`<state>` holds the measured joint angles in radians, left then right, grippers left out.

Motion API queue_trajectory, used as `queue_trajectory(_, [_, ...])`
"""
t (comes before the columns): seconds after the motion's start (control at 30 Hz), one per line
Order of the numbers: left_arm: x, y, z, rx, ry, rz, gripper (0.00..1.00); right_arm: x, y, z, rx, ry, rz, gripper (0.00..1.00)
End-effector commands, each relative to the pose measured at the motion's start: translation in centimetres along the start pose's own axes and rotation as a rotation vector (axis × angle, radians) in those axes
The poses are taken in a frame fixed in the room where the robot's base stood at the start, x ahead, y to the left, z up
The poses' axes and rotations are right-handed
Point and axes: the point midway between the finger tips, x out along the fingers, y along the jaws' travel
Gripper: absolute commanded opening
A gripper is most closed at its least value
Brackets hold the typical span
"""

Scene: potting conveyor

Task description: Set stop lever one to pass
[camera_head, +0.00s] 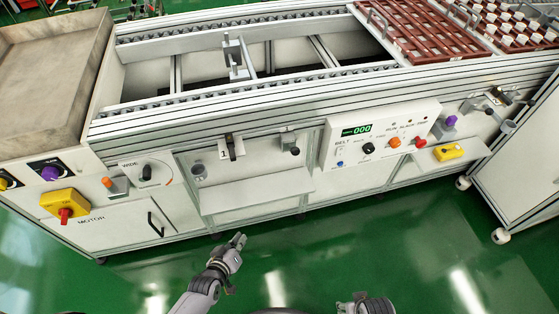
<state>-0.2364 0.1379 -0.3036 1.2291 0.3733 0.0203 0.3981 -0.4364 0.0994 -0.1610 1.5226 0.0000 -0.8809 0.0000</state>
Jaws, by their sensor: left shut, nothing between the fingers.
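The lever marked 1 (232,148) is on the conveyor's front rail, left of the middle. Its dark handle seems to hang down from a light bracket; its exact setting is too small to read. My left gripper (239,240) is shut and empty. In the picture it shows over the green floor, below the lever and apart from it.
Another black-knobbed lever (294,149) is to the right. The belt control box (378,138) juts out with its knobs and buttons. A white shelf (257,188) sticks out below the levers. A yellow switch box (64,203) is at left. The green floor in front is clear.

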Motion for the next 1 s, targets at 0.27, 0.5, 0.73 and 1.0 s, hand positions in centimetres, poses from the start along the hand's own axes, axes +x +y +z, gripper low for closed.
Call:
queue_trajectory(0.27, [1.7, 8.4, -8.5, -0.284, 0.231, 0.279, 0.0, -4.1, 0.3, -4.0, 0.008, 0.05, 0.006, 0.51])
queue_trajectory(0.5, [-0.8, 14.8, -14.6, -0.523, 0.349, 0.532, 0.0, -9.1, 0.6, -5.3, 0.014, 0.084, 0.012, 0.51])
queue_trajectory(0.73, [-3.4, 17.9, -17.7, -0.661, 0.389, 0.686, 0.0, -12.5, 0.7, -5.2, 0.016, 0.102, 0.016, 0.51])
queue_trajectory(1.0, [-4.2, 18.6, -18.4, -0.693, 0.395, 0.719, 0.0, -13.5, 0.7, -5.2, 0.017, 0.104, 0.016, 0.51])
